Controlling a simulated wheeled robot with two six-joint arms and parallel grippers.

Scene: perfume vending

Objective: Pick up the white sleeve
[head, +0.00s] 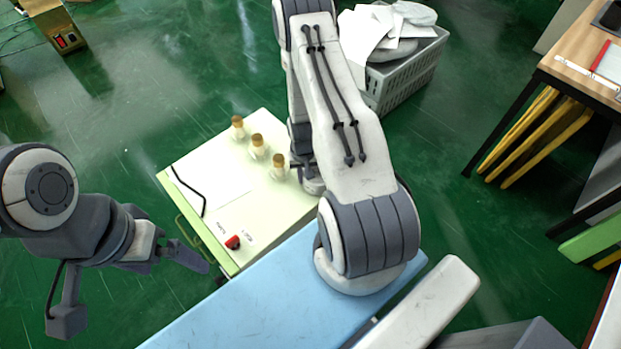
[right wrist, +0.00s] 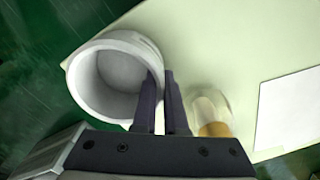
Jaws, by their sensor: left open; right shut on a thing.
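The white sleeve (right wrist: 90,90) is a hollow round cylinder at the left of the right wrist view, its open mouth facing the camera. My right gripper (right wrist: 160,75) is shut on its right wall, with one finger at the inside and the other outside. In the head view my right arm hides the sleeve and the fingertips. My left gripper (head: 200,262) is open and empty, left of the pale table (head: 225,190).
Small gold-capped bottles (head: 257,147) stand in a row on the table; one (right wrist: 210,112) is close beside my right gripper. A white sheet, a black cord and a red object (head: 233,242) lie there too. A grey crate (head: 410,75) stands behind.

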